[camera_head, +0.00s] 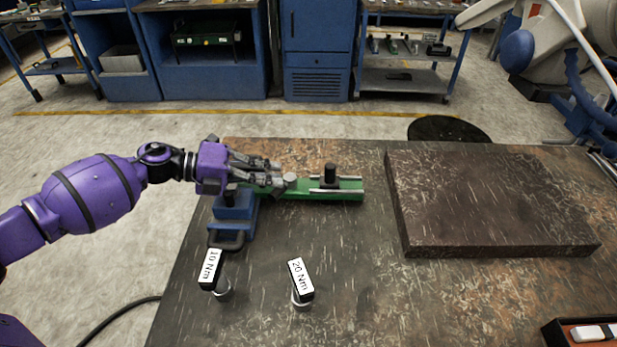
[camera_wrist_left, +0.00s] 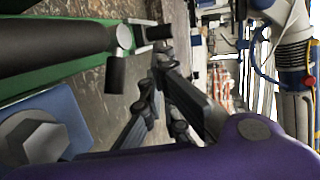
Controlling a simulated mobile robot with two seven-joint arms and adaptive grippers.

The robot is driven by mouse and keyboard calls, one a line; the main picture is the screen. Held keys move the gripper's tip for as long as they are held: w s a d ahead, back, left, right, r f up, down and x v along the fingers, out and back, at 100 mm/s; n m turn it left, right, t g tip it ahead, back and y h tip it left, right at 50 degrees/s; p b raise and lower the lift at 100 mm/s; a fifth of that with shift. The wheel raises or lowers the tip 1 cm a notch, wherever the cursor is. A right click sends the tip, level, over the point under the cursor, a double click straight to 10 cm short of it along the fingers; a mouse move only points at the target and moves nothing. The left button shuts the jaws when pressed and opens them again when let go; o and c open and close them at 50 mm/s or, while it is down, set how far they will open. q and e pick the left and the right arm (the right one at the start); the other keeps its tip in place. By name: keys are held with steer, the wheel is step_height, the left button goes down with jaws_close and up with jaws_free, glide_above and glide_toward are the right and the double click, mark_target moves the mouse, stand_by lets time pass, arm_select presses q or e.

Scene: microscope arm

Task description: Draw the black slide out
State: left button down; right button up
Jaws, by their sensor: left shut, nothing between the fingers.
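A green fixture (camera_head: 348,194) lies across the left part of the table, with silver rods along its top. A black slide (camera_head: 330,178) with an upright round post sits between the rods near the fixture's right end. My left gripper (camera_head: 281,173) reaches in from the left over the fixture; its fingers are shut and empty, left of the black post. In the left wrist view the green fixture (camera_wrist_left: 85,66) runs along the upper left, with a dark bar and a grey round end on it. The gripper fingers (camera_wrist_left: 160,68) are beside it there. My right gripper is not seen.
A blue clamp (camera_head: 232,210) holds the fixture's left end. Two tools labelled 10 Nm (camera_head: 210,270) and 20 Nm (camera_head: 300,281) stand in front. A thick dark slab (camera_head: 480,200) lies to the right. A box (camera_head: 563,332) is at the lower right.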

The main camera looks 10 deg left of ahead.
arm_select(q)
steer(key=shift+d, duration=0.1)
steer(key=p, duration=0.1)
glide_toward(330, 176)
steer(key=d+f, duration=0.2)
steer(key=d, duration=0.2)
steer(key=shift+w+d+f, duration=0.2)
steer(key=shift+w+d, duration=0.2)
steer(key=shift+d, duration=0.15)
steer(key=shift+d, duration=0.1)
steer(key=d, duration=0.3)
steer(key=w+d+p, duration=0.1)
steer(key=d, duration=0.1)
steer(key=shift+w+d, duration=0.1)
steer(key=shift+d, duration=0.3)
